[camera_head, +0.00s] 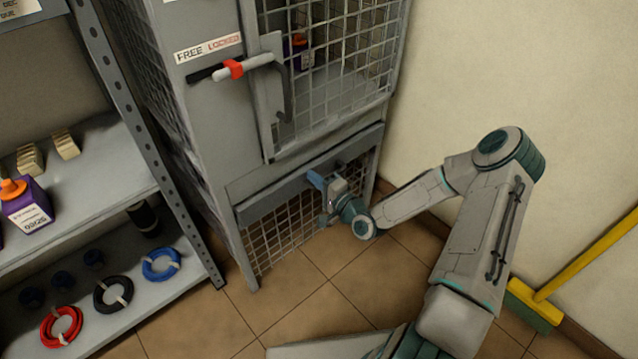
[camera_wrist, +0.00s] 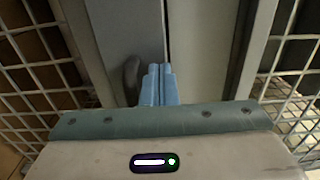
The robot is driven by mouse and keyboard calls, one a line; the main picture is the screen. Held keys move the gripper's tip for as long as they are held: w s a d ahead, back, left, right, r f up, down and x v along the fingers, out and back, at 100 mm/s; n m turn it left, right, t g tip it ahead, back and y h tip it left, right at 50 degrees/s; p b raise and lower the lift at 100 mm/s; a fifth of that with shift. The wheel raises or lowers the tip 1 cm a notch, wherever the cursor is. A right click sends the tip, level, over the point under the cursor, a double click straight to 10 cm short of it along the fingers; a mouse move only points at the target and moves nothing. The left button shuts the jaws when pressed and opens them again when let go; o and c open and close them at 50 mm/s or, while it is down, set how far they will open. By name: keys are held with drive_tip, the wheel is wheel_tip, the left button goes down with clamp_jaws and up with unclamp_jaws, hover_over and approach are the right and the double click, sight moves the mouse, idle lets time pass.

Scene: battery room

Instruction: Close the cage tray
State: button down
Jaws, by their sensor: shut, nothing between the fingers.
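The cage tray's grey front panel (camera_head: 270,197) runs across the lower part of the mesh cage (camera_head: 216,140), below the cage door. It looks close to the cage front; any small gap is hard to judge. My gripper (camera_head: 316,180) is at the middle of this panel, its blue fingers pointing at it. In the wrist view the fingers (camera_wrist: 158,72) are shut together with nothing between them. They lie over a grey surface (camera_wrist: 122,30), with a dark curved handle (camera_wrist: 132,75) just left of the tips. Whether the fingers touch the panel I cannot tell.
The mesh door (camera_head: 335,65) above has a grey handle (camera_head: 285,95) and a red-marked latch (camera_head: 233,69). A shelf rack (camera_head: 110,170) with cable coils stands at left. A broom (camera_head: 575,275) leans at lower right. Tiled floor (camera_head: 300,300) lies open in front.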

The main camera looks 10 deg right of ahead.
drive_tip(key=x, duration=0.2)
drive_tip(key=shift+w+a+r, duration=0.15)
drive_tip(key=shift+w, duration=0.1)
idle(0.3)
